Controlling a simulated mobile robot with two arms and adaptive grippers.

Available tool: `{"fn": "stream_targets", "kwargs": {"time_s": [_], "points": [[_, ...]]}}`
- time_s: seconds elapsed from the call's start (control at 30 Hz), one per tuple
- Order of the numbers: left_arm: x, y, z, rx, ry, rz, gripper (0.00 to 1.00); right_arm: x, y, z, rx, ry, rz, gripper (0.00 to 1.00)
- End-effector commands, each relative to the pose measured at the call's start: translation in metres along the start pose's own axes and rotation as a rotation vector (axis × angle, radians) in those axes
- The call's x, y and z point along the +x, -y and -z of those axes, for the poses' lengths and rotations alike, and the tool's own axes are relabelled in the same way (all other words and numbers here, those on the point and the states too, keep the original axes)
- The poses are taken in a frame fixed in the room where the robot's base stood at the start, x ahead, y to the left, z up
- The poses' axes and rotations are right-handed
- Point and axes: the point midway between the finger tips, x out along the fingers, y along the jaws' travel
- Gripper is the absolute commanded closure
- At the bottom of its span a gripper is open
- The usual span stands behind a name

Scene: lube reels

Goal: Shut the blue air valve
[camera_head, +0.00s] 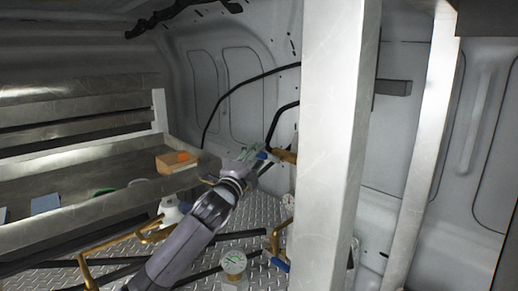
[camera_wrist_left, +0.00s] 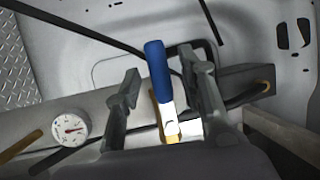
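The blue air valve handle (camera_wrist_left: 157,70) is a blue-coated lever on a pale metal stem, near the middle of the left wrist view. In the head view a bit of the blue handle (camera_head: 262,155) shows beside the brass fitting (camera_head: 284,155). My left gripper (camera_wrist_left: 158,82) is open, its two fingers on either side of the lever with gaps to both. In the head view my left gripper (camera_head: 248,155) is at the valve, partly hiding it. Contact cannot be made out. My right gripper is not in view.
A large pale post (camera_head: 333,150) stands just right of the valve. A round gauge (camera_head: 233,262) and another blue-handled brass valve (camera_head: 280,262) are lower down. A metal shelf (camera_head: 75,222) at left holds an orange box (camera_head: 177,162). Black hoses run along the wall.

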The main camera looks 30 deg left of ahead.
Motion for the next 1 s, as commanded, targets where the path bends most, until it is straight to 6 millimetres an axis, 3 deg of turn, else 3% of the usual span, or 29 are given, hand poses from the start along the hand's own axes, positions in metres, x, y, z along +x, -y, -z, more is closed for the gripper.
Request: {"fn": "stream_targets", "kwargs": {"time_s": [0.2,0.57,1.0], "points": [[0.019,0.0,0.0,0.001,0.0,-0.001,0.63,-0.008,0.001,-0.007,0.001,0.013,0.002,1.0],[0.021,-0.001,0.0,0.001,0.0,-0.001,0.64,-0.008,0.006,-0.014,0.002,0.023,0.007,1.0],[0.021,-0.001,0.0,0.001,0.0,-0.001,0.93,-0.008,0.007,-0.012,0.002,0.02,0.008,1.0]]}}
